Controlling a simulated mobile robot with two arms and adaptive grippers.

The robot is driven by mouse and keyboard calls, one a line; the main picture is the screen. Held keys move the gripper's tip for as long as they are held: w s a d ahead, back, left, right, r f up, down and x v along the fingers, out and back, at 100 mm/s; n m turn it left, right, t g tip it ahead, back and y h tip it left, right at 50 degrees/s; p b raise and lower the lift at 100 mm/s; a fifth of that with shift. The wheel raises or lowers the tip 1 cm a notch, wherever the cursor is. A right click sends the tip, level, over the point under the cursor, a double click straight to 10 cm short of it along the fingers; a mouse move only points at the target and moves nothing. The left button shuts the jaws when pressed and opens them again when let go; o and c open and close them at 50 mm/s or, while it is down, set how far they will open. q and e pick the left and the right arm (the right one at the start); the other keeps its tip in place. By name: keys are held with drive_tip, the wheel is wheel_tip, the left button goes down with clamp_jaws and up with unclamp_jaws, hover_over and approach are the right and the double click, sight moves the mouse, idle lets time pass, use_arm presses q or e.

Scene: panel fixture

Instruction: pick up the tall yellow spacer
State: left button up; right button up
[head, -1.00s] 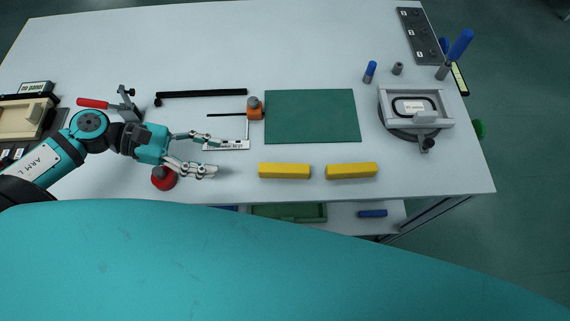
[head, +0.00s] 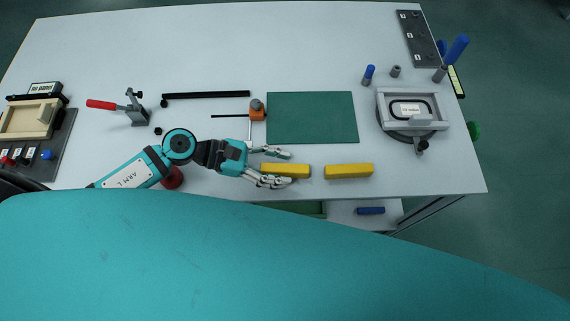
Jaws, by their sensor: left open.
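Two yellow spacers lie near the front edge of the table, the left one (head: 299,171) and the right one (head: 349,171). They look much alike from above, and I cannot tell which is the taller. My left gripper (head: 287,169) is open at the left spacer. One finger shows on its far side and the other overlaps its near side. I cannot tell its height above the spacer or whether it touches. My right gripper is not in view.
A green mat (head: 312,118) lies behind the spacers. An orange-topped stand (head: 257,110) is at its left edge. A grey fixture (head: 412,108) stands to the right, a red-handled clamp (head: 137,108) to the left. A red round object (head: 172,178) is partly under my left arm.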

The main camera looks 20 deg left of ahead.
use_arm(q)
drive_tip(key=shift+d+f, duration=0.15)
drive_tip(key=shift+d, duration=0.1)
clamp_jaws()
idle(0.3)
